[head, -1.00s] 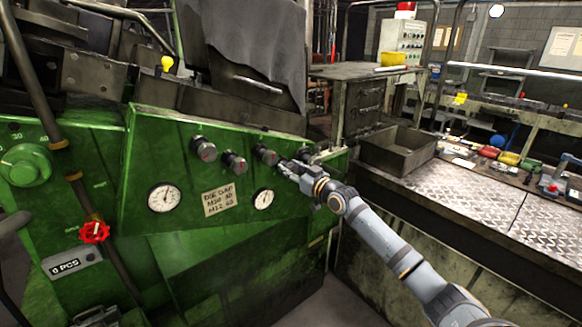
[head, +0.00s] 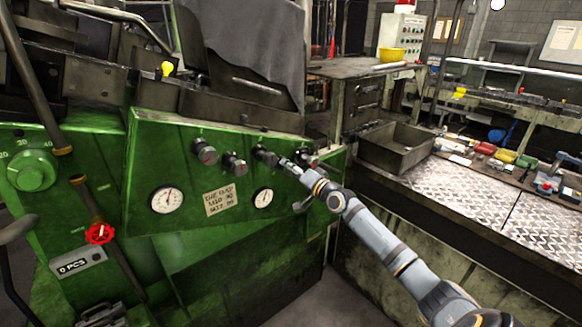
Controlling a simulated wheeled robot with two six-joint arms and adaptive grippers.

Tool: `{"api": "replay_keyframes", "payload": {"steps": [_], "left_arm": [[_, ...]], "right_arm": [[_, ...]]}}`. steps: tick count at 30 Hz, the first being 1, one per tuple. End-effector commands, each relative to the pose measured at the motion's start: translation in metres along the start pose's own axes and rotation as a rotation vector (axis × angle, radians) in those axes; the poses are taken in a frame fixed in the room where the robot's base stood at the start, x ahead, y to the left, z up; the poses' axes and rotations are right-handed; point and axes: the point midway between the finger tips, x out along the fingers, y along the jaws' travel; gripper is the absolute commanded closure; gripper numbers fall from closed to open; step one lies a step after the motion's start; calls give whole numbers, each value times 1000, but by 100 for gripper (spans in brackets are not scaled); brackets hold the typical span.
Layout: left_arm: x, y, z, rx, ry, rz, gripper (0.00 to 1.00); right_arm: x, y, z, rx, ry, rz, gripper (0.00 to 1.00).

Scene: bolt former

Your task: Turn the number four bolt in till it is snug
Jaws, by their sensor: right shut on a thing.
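A row of dark round bolt heads runs along the top of the green machine panel: one at far left (head: 205,152), one beside it (head: 234,163), a third (head: 264,155). I take the rightmost one (head: 309,155), partly hidden by my gripper, as the number four bolt. My right gripper (head: 289,165) is at the right end of the row, its fingers shut at that bolt. The fingers and wrist cover the contact, so the bolt's depth in the panel cannot be seen. My left gripper is not in view.
Two dial gauges, left (head: 167,200) and right (head: 263,198), flank a handwritten card (head: 219,201) below the bolts. A red valve wheel (head: 100,233) is at the lower left. An open metal bin (head: 397,160) and a tread-plate bench (head: 470,190) stand to the right.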

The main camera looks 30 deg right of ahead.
Motion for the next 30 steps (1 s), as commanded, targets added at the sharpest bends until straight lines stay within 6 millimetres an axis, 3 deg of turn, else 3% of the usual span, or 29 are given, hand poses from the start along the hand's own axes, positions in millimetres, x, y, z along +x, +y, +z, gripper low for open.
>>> {"api": "replay_keyframes", "payload": {"steps": [15,30], "left_arm": [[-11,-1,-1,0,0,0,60],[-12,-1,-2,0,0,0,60]], "right_arm": [[0,2,0,326,-1,1,91],[0,2,1,388,-1,1,91]]}}
